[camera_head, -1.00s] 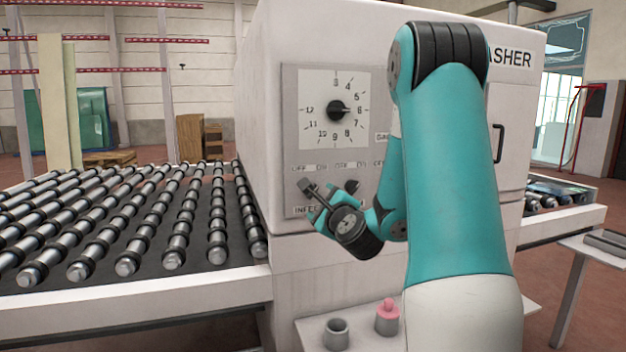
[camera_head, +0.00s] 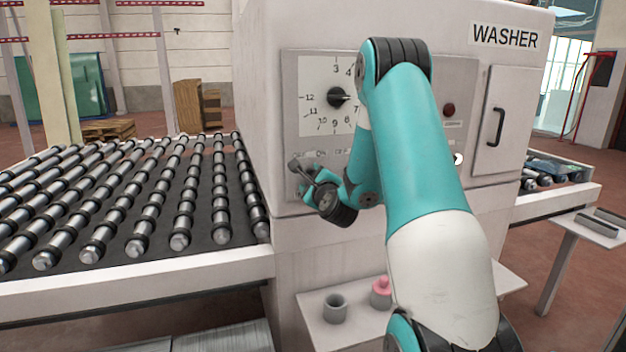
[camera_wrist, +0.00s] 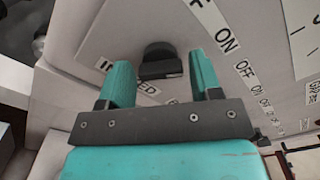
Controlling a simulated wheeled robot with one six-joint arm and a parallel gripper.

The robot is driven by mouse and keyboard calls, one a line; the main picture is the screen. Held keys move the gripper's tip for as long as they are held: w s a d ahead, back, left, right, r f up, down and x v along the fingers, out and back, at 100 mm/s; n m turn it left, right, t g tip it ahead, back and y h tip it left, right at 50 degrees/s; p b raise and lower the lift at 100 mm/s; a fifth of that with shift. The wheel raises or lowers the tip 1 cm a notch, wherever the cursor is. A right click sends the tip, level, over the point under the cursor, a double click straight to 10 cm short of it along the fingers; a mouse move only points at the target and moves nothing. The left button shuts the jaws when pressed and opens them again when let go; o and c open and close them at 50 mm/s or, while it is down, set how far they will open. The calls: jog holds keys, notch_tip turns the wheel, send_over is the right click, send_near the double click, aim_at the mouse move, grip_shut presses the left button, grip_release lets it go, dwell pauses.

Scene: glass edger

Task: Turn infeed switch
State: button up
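The infeed switch (camera_wrist: 160,60) is a black rotary knob on the pale washer panel. In the wrist view it is between the two teal fingers of my gripper (camera_wrist: 161,74), towards their tips, with a visible gap on each side. My gripper is open. The infeed label (camera_wrist: 147,87) is partly covered by the left finger. OFF and ON labels (camera_wrist: 228,40) lie to the right of the knob. In the head view my gripper (camera_head: 312,180) is at the panel's lower left corner and hides the switch there.
The washer (camera_head: 505,38) carries a numbered dial (camera_head: 337,97), a red button (camera_head: 449,110) and a door handle (camera_head: 495,126). A roller conveyor (camera_head: 135,250) lies to the left. A low shelf (camera_head: 312,308) holds a grey cup (camera_head: 335,308) and a pink-topped piece (camera_head: 381,291).

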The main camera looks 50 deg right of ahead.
jog(key=c, duration=0.6)
jog(key=shift+n, duration=0.3)
jog(key=shift+f+n+b, duration=0.15)
jog(key=shift+n+b, duration=2.25)
jog(key=shift+n, duration=0.95)
jog(key=shift+f+n+b, duration=0.15)
jog(key=shift+n+b, duration=2.25)
jog(key=shift+n, duration=0.95)
jog(key=o, duration=0.9)
